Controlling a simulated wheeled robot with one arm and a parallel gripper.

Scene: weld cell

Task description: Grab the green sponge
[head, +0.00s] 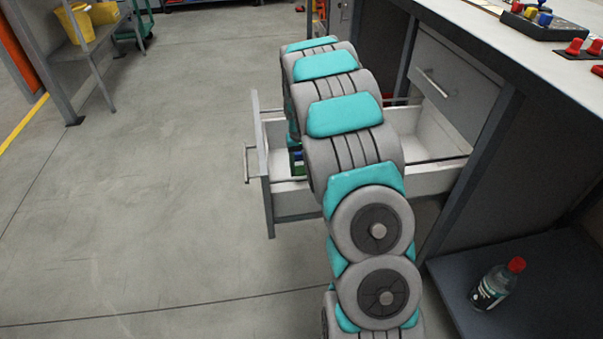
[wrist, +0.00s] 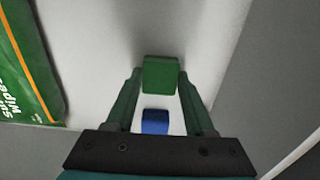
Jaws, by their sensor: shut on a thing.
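The green sponge (wrist: 160,74) is a small green block in the wrist view. My gripper (wrist: 158,80) is shut on it, with one dark green finger on each side. Below the sponge in the picture, a blue block (wrist: 155,121) shows in the gap between the fingers; I cannot tell how far it lies behind them. In the head view my arm reaches down to the open drawer (head: 300,203), and my gripper and the sponge are hidden behind the arm.
A green wipes packet (wrist: 28,70) lies at the left of the wrist view, on the pale drawer floor. The drawer sticks out from a workbench (head: 560,75).

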